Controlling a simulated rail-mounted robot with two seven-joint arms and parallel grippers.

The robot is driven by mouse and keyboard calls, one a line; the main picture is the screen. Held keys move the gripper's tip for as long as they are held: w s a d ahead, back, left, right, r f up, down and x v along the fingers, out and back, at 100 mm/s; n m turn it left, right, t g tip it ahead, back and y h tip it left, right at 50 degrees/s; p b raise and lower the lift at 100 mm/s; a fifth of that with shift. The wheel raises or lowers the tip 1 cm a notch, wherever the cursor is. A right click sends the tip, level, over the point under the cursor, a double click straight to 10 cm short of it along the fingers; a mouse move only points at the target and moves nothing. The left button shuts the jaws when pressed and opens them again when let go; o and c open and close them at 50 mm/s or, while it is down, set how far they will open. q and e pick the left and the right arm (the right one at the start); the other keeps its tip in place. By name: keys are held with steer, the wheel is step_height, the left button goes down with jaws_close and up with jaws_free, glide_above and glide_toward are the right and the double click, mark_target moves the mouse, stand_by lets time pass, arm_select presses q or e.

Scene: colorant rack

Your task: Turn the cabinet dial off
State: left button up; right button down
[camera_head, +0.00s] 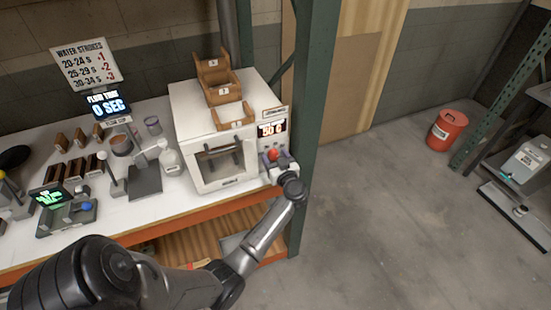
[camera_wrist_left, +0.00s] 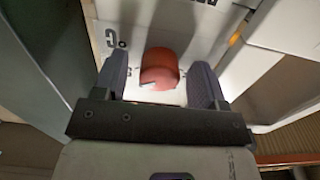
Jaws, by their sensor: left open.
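The white cabinet (camera_head: 212,130) stands on the bench with a dark-handled door and a lit display (camera_head: 271,129) on its right-hand panel. Its red dial (camera_head: 273,154) is below the display. In the left wrist view the red dial (camera_wrist_left: 160,69) sits between the two fingers, with a light mark at its lower edge. My left gripper (camera_head: 275,161) is at the panel, its fingers (camera_wrist_left: 160,88) open on either side of the dial with a visible gap. Whether either finger touches it I cannot tell. My right gripper is not in view.
Wooden bins (camera_head: 222,87) stand on top of the cabinet. A green post (camera_head: 314,110) rises close to the right of the panel. Bottles, a scale (camera_head: 66,213) and other items crowd the bench at left. The floor at right is open, with a red bucket (camera_head: 446,131).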

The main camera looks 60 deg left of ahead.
arm_select(q)
steer(key=shift+c, duration=0.5)
steer(key=c, duration=0.8)
